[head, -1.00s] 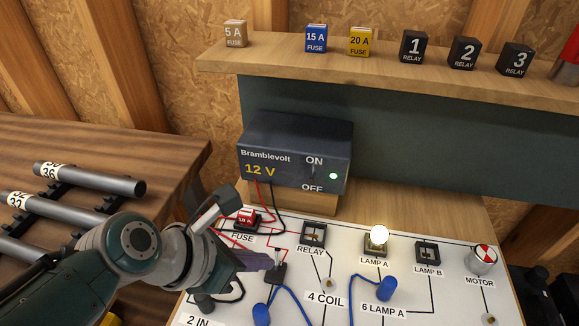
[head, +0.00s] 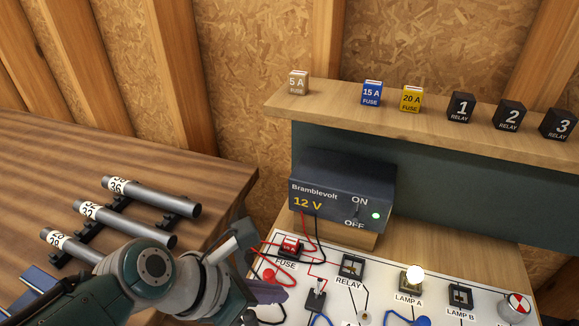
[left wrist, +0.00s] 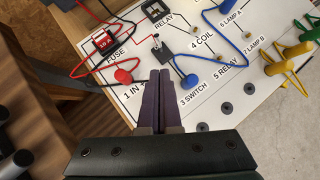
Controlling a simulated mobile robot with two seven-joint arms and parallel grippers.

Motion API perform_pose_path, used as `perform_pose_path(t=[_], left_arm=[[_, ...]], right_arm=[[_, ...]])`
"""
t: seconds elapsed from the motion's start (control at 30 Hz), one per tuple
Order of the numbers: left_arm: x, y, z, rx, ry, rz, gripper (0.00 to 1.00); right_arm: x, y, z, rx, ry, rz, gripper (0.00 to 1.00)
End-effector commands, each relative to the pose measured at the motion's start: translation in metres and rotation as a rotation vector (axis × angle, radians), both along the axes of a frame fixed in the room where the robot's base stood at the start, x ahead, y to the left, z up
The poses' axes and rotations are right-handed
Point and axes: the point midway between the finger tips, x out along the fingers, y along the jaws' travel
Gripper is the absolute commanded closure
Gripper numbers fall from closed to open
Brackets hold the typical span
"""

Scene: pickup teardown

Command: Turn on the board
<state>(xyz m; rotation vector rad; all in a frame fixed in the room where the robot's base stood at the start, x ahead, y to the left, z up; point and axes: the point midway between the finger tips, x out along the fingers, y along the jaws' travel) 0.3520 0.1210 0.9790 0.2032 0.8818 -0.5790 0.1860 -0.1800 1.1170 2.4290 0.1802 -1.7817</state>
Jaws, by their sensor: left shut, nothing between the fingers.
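The white circuit board (head: 385,307) lies in front of the Bramblevolt 12 V power supply (head: 330,182). The supply has a switch (head: 355,211) between ON and OFF, and its green light (head: 376,216) is lit. Lamp A (head: 414,277) glows; Lamp B (head: 460,296) looks dark. A black toggle switch (head: 315,298) stands on the board; it also shows in the left wrist view (left wrist: 160,47). My left gripper (head: 272,290) is shut and empty, above the board left of the toggle switch. Its fingertips (left wrist: 161,73) appear near the red plug (left wrist: 123,76). My right gripper is out of view.
A red 10 A fuse (head: 290,246) sits in its holder. Spare fuses and relays (head: 461,107) stand on the shelf (head: 330,113). Grey tubes (head: 150,196) lie on the left wooden table (head: 60,160).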

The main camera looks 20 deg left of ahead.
Motion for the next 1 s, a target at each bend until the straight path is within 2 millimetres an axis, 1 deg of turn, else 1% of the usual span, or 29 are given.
perform_pose_path(t=[0.03,0.1,0.23,0.4,0.53,1.0], left_arm=[[-0.003,0.005,0.019,0.0,-0.002,0.0,1.0],[-0.007,0.011,0.032,0.0,-0.004,0.001,1.0],[-0.014,0.021,0.052,0.001,-0.003,0.0,1.0],[-0.019,0.028,0.066,-0.001,-0.002,-0.001,1.0],[-0.02,0.03,0.07,0.0,-0.001,-0.001,1.0],[-0.021,0.031,0.07,0.013,-0.006,-0.017,1.0]], right_arm=[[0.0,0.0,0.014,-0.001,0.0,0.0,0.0],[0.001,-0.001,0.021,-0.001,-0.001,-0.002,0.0],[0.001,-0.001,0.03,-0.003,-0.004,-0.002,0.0],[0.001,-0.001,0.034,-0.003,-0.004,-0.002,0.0],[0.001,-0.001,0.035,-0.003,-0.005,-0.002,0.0],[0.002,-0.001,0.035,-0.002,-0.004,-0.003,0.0]])
